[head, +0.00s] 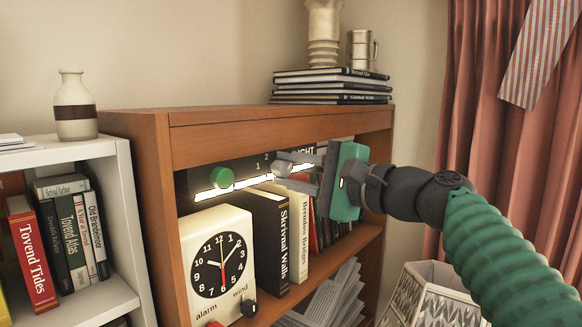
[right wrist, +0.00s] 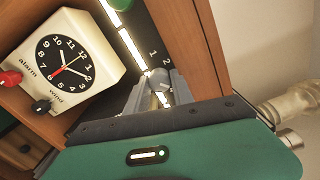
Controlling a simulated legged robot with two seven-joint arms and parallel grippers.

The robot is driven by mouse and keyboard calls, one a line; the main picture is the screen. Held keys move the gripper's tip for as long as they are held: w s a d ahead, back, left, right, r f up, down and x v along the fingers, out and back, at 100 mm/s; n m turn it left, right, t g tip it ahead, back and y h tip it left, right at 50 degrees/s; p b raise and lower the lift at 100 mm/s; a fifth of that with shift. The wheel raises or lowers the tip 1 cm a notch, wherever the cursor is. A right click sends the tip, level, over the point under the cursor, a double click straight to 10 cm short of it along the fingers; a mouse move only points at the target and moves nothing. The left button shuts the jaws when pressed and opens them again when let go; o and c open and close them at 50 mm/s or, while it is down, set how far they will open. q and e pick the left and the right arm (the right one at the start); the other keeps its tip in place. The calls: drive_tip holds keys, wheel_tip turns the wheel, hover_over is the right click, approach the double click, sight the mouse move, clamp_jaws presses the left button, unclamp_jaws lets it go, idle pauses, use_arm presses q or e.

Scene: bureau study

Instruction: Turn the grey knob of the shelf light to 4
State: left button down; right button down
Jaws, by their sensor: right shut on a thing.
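The grey knob (head: 280,169) sits on the dark panel (head: 200,178) of the shelf light, under the top board of the wooden bookcase. It also shows in the right wrist view (right wrist: 159,83). My right gripper (head: 284,168) reaches in from the right and is shut on the knob, one finger on either side. The figures 1 and 2 show on the panel by the knob; higher figures are hidden by the gripper. Which figure the knob points to I cannot tell. A lit strip (right wrist: 126,38) glows along the panel. My left gripper is not in view.
A green knob (head: 221,177) sits left of the grey one. Below stand a cream clock (head: 219,263) and several books (head: 271,240). The bookcase top (head: 215,118) carries stacked books (head: 331,87) at right. A lampshade (head: 433,296) stands low right, before the curtain (head: 485,120).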

drive_tip(key=shift+m+p, duration=0.45)
drive_tip(key=shift+m, duration=1.55)
drive_tip(key=shift+f, duration=0.1)
drive_tip(key=c, duration=1.5)
unclamp_jaws()
drive_tip(key=o, duration=0.3)
drive_tip(key=shift+w, duration=0.15)
drive_tip(key=shift+o, duration=0.5)
drive_tip(key=shift+w+f, duration=0.1)
drive_tip(key=shift+w, duration=0.1)
